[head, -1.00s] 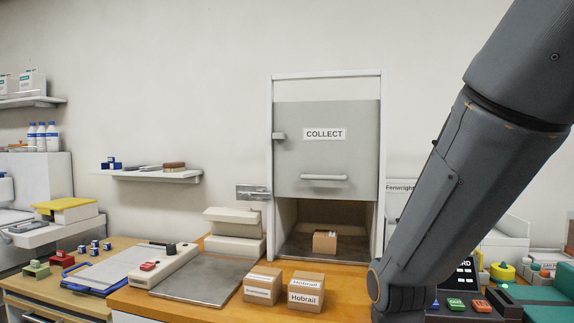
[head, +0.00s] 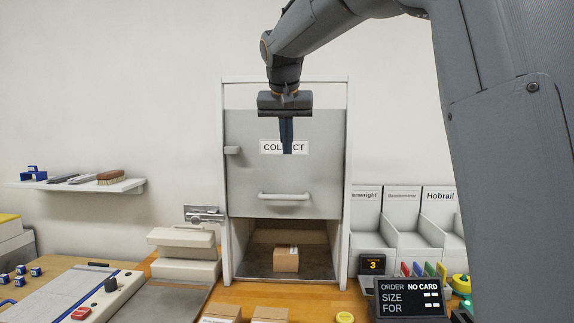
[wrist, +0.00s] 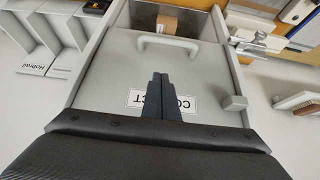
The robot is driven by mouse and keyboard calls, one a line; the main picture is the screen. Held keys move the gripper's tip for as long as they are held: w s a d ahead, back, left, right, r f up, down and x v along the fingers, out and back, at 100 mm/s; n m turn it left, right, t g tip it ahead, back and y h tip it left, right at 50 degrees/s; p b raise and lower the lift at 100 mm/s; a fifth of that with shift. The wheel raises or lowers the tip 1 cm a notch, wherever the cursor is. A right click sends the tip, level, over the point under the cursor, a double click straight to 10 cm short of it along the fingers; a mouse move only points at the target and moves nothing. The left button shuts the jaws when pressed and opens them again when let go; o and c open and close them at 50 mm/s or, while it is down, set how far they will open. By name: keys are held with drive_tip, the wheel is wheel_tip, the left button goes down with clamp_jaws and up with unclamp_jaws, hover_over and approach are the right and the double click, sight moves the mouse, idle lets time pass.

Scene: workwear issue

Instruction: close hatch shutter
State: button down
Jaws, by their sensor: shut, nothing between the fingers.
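The hatch shutter (head: 250,180) is a grey panel with a COLLECT label and a horizontal bar handle (head: 284,197) near its lower edge. It is partly raised in a white frame (head: 225,240), with an opening below it. A small cardboard box (head: 286,259) sits inside the opening. My gripper (head: 286,148) is shut and empty, pointing down in front of the label, above the handle. In the wrist view, the shut fingers (wrist: 161,80) lie over the shutter, short of the handle (wrist: 166,43). Whether they touch the panel I cannot tell.
A metal latch fitting (head: 204,214) is on the wall left of the frame. White labelled bins (head: 402,225) and an order display (head: 411,298) stand to the right. Cardboard boxes (head: 270,315) lie on the counter in front. A shelf (head: 80,188) hangs at left.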

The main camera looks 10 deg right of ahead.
sight(284, 166)
drive_tip(key=p+x, duration=0.3)
drive_tip(key=x, duration=0.6)
drive_tip(key=shift+a, duration=0.15)
drive_tip(key=f, duration=0.1)
drive_tip(key=f+p, duration=0.1)
drive_tip(key=f, duration=0.2)
drive_tip(key=shift+s+f+p, duration=0.2)
drive_tip(key=shift+s+p, duration=0.05)
drive_tip(key=shift+p, duration=0.05)
